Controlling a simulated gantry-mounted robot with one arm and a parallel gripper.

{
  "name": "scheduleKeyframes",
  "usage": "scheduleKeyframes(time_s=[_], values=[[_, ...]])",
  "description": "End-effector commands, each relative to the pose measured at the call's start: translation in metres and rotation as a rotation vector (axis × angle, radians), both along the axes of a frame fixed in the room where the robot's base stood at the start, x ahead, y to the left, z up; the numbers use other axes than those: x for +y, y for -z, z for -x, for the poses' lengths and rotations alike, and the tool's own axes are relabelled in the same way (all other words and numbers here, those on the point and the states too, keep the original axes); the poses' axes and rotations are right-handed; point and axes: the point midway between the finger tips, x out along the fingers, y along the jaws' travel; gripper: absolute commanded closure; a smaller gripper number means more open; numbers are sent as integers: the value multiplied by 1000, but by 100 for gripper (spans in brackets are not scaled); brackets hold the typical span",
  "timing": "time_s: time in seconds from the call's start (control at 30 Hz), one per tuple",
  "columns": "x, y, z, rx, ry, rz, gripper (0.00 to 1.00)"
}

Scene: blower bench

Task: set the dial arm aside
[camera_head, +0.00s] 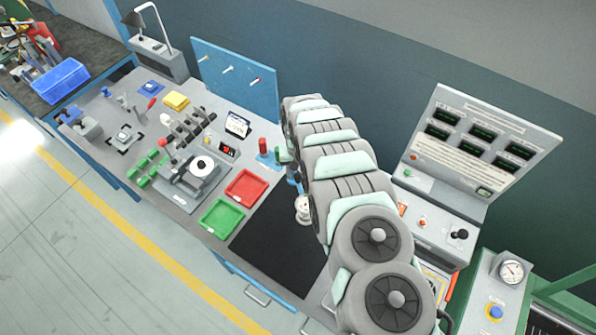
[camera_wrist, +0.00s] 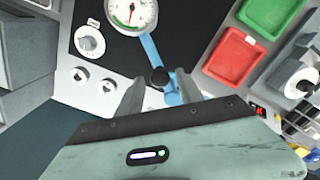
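The dial arm is a blue bar (camera_wrist: 151,48) in the wrist view. A white round gauge (camera_wrist: 131,12) with a green and red scale sits at its upper end, and a black knob (camera_wrist: 160,77) at its lower part. My gripper (camera_wrist: 160,90) has its two grey fingers apart, one on each side of the knob and bar. I see a gap beside the knob and cannot tell whether a finger touches. In the head view my arm hides the gripper and most of the dial arm.
A black mat (camera_head: 278,250) lies bare at the bench front. Red (camera_head: 246,187) and green (camera_head: 221,218) trays are left of it. White round fittings (camera_wrist: 90,42) stand near the dial arm. A meter panel (camera_head: 478,145) rises at right, a blue pegboard (camera_head: 235,80) behind.

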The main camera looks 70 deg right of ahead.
Motion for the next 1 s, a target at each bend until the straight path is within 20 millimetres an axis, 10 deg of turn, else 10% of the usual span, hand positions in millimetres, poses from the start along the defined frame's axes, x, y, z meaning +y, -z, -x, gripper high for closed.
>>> scheduleKeyframes(time_s=[0.5, 1.0], values=[[0, 0, 0, 0, 0, 0, 100], [0, 0, 0, 0, 0, 0, 100]])
